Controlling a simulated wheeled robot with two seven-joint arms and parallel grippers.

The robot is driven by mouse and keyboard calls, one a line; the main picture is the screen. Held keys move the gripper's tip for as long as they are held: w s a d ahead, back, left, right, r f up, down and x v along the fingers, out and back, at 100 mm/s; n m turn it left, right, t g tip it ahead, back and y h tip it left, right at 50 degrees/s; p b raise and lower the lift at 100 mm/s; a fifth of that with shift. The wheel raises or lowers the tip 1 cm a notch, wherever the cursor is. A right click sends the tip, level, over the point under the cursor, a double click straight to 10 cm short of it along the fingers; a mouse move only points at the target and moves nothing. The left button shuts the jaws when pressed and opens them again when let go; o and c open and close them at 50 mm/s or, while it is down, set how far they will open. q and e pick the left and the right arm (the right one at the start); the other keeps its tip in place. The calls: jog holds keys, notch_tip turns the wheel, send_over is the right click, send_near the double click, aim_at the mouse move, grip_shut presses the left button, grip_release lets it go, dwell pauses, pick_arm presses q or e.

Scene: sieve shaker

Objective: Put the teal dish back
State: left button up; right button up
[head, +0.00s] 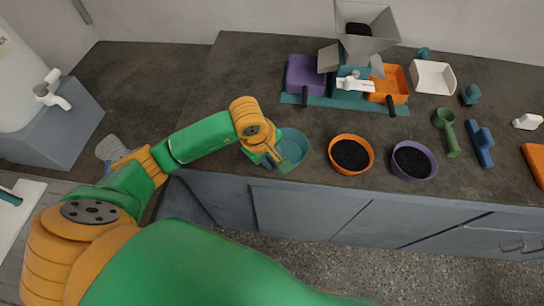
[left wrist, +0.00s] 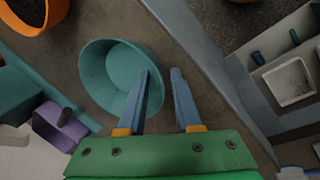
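The teal dish (head: 296,142) stands near the front edge of the dark counter, left of the orange bowl. It looks empty in the left wrist view (left wrist: 98,68). My left gripper (head: 277,161) is at the dish's front left side. In the left wrist view my left gripper (left wrist: 162,72) is open, its two blue fingers apart. One finger overlaps the inside of the dish and the other lies outside its rim. I cannot tell whether either touches the dish. My right gripper is not in view.
An orange bowl (head: 336,141) and a purple bowl (head: 432,153) hold black grains. Behind stands a grey hopper (head: 379,22) over a purple bin (head: 302,75) and an orange bin (head: 402,88). A white tray (head: 433,78), green scoop (head: 447,130) and blue scoop (head: 481,144) lie right. Counter left of the dish looks clear.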

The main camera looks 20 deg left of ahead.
pick_arm(q)
jog(key=shift+a, duration=0.1)
jog(key=shift+r, duration=0.3)
jog(key=v, duration=1.1)
jog(key=shift+r, duration=0.35)
